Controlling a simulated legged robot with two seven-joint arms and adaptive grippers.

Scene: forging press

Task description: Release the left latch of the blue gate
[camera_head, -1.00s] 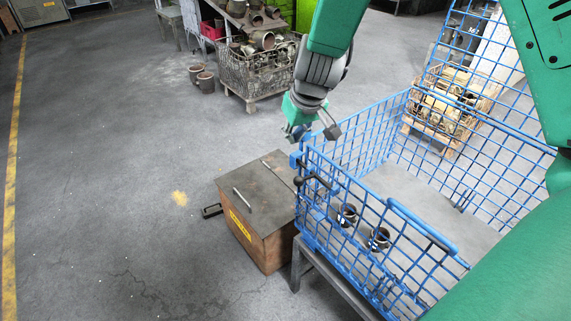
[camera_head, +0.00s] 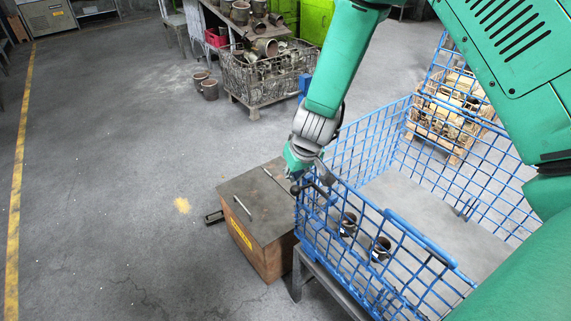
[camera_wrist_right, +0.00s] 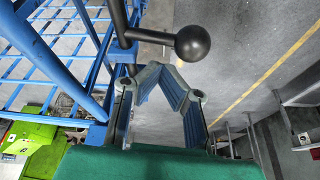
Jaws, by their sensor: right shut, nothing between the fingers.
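The blue gate (camera_head: 352,222) is the near mesh side of a blue wire crate. Its left latch (camera_head: 296,189) is a black lever with a ball knob at the crate's near left corner. In the right wrist view the black ball (camera_wrist_right: 192,45) and its rod show large, just beyond my fingertips. My right gripper (camera_head: 298,170) is at this corner, close to the latch. In the wrist view my right gripper (camera_wrist_right: 163,72) is shut and empty; whether it touches the lever I cannot tell. My left gripper is not in view.
Two brown metal cups, one here (camera_head: 347,224), sit inside the crate behind the gate. Another black handle (camera_head: 440,262) is at the gate's right. A brown box (camera_head: 262,215) stands left of the crate. Open floor lies farther left.

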